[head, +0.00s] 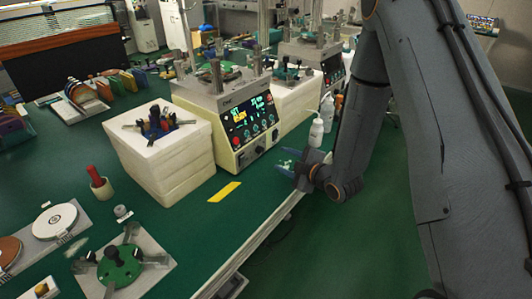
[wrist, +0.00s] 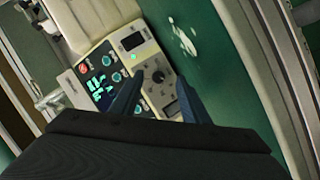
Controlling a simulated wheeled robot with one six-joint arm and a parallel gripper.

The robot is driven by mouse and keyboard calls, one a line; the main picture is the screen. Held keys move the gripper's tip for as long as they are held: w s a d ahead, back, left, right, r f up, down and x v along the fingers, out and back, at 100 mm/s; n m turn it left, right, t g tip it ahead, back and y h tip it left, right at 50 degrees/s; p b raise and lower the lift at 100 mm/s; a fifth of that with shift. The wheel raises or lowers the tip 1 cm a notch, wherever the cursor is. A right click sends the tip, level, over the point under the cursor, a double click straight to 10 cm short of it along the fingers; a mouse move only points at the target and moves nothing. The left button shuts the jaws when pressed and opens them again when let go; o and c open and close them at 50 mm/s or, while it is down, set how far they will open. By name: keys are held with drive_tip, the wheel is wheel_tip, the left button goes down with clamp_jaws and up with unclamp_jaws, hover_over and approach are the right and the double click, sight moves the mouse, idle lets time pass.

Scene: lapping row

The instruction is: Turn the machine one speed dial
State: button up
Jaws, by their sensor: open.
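Machine one looks to be the nearest cream machine (head: 196,98), with a dark lit display (head: 240,113) and small knobs on its front. In the wrist view its front panel (wrist: 134,54) is tilted, with the lit display (wrist: 101,88) on the left. My gripper (head: 284,169) is open and empty, to the right of the machine front. Contact does not show.
A white foam block stack (head: 158,160) stands left of the machine. A yellow strip (head: 224,191) lies on the green bench before it. White bottles (head: 316,131) stand right of the machine. A green round fixture (head: 120,264) lies near the front. The bench edge (head: 262,229) runs below my gripper.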

sight(262, 152)
drive_tip(key=shift+s+a+n+t+y, duration=0.3)
drive_tip(key=shift+a+n+y, duration=0.2)
drive_tip(key=shift+a+y, duration=0.15)
drive_tip(key=shift+w+a, duration=0.15)
drive_tip(key=shift+a, duration=0.15)
drive_tip(key=p+x, duration=0.2)
drive_tip(key=x, duration=0.5)
drive_tip(key=shift+w+a, duration=0.1)
drive_tip(key=shift+w, duration=0.1)
drive_tip(key=shift+c, duration=0.3)
drive_tip(key=c, duration=1)
